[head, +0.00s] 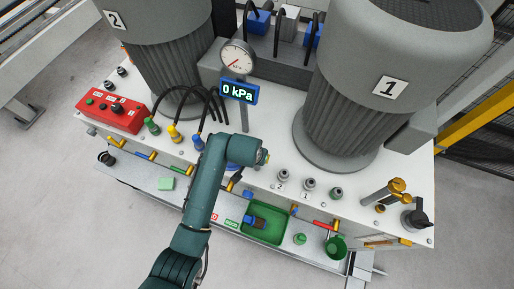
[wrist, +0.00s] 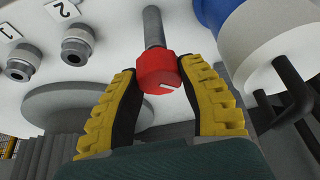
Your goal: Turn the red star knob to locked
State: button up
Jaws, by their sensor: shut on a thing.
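The red star knob (wrist: 158,70) sits at the end of a grey shaft in the wrist view. A short white line shows on its face, pointing down and to the right. My gripper (wrist: 159,80) has its two yellow ribbed fingers on either side of the knob, shut on it. No locked or unlocked label is readable beside the knob. In the head view my arm covers the knob, and the gripper is mostly hidden.
Two metal fittings (wrist: 77,42) labelled 1 and 2 stand left of the knob in the wrist view. A blue and white cylinder (wrist: 265,45) with dark bars is close on the right. In the head view, a gauge display (head: 239,92) reads 0 kPa, and a green tray (head: 283,229) lies below.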

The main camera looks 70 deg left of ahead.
jog(key=n+p, duration=0.1)
jog(key=n, duration=0.1)
jog(key=n+g+p, duration=0.1)
jog(key=p, duration=0.1)
jog(key=shift+d+n+g, duration=0.15)
jog(key=shift+n+g, duration=0.15)
jog(key=shift+n, duration=0.1)
jog(key=n, duration=0.1)
jog(key=n+g+p, duration=0.1)
jog(key=n, duration=0.1)
jog(key=n+p, duration=0.1)
jog(key=shift+f+n+g+y, duration=0.25)
jog(key=shift+n+g+y, duration=0.05)
jog(key=shift+n+g, duration=0.1)
jog(key=o, duration=1.2)
jog(key=shift+r, duration=0.15)
